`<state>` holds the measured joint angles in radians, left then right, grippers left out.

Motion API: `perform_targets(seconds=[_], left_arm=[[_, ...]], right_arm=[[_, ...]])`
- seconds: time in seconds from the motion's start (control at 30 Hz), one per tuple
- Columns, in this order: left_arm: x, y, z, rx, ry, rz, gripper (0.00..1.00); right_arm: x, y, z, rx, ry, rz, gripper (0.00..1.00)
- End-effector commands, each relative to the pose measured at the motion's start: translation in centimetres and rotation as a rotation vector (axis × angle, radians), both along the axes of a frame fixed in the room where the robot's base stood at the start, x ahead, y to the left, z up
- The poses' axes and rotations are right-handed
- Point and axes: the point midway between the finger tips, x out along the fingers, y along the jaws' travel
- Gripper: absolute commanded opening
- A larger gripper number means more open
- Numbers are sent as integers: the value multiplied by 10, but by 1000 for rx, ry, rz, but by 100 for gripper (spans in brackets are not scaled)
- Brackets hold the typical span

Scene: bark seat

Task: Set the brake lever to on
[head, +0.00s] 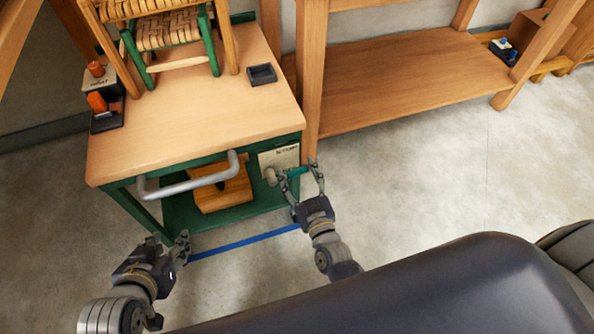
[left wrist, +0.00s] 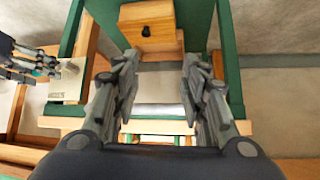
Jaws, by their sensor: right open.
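The panel and right gripper also show at the left of the left wrist view. My left gripper (head: 181,247) is open and empty, low in front of the bench; its spread fingers (left wrist: 160,75) show in the wrist view.
The bench top (head: 185,120) holds a woven chair (head: 165,30), a dark tray (head: 262,74) and an orange-handled switch (head: 98,103). A grey bar handle (head: 190,186) juts from the bench front. A wooden shelf unit (head: 400,80) stands right; the floor there is clear.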

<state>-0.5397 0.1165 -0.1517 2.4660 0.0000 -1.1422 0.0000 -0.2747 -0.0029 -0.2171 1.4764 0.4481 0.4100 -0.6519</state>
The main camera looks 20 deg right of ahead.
Motion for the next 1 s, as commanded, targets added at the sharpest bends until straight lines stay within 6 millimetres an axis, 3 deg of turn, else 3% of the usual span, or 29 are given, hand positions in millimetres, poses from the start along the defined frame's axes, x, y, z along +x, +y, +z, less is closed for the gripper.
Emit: perform_targets(seconds=[0.2,0.5,0.73,1.0], left_arm=[[12,-4,9,-15,-67,-5,40],[13,-5,10,-17,-75,-5,40],[13,-5,10,-16,-74,-5,40],[8,-3,7,-11,-44,-3,40]], right_arm=[[13,1,0,1,-1,0,58],[14,1,0,0,0,0,58],[14,1,0,0,0,0,6],[14,-2,2,-14,0,0,6]])
